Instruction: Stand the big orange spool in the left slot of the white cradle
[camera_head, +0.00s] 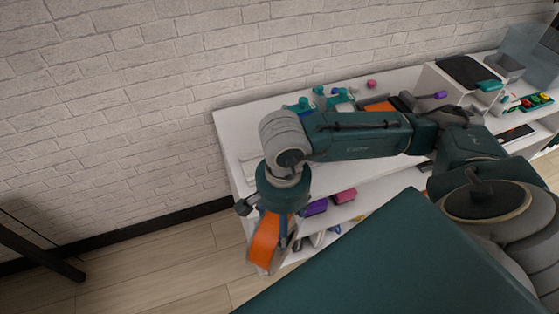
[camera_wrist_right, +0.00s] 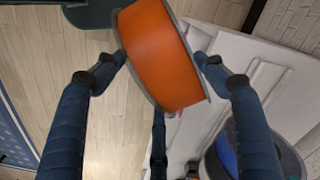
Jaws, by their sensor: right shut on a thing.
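The big orange spool (camera_head: 264,243), orange with grey flanges, is held by my right gripper (camera_head: 268,228) in front of the left end of the white shelf unit. In the right wrist view the spool (camera_wrist_right: 158,50) sits tilted between the two dark fingers, which press on it from both sides. A white ridged shape (camera_wrist_right: 262,72) beside and below the spool in that view may be part of the white cradle. In the head view a pale shape (camera_head: 250,166) on the shelf top is mostly hidden behind my right arm. My left gripper is not in view.
The white shelf top (camera_head: 235,128) carries teal parts (camera_head: 330,96), a pink roll (camera_head: 372,84) and a white machine (camera_head: 452,85) toward the right. Purple (camera_head: 315,207) and pink (camera_head: 344,196) items lie on a lower shelf.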

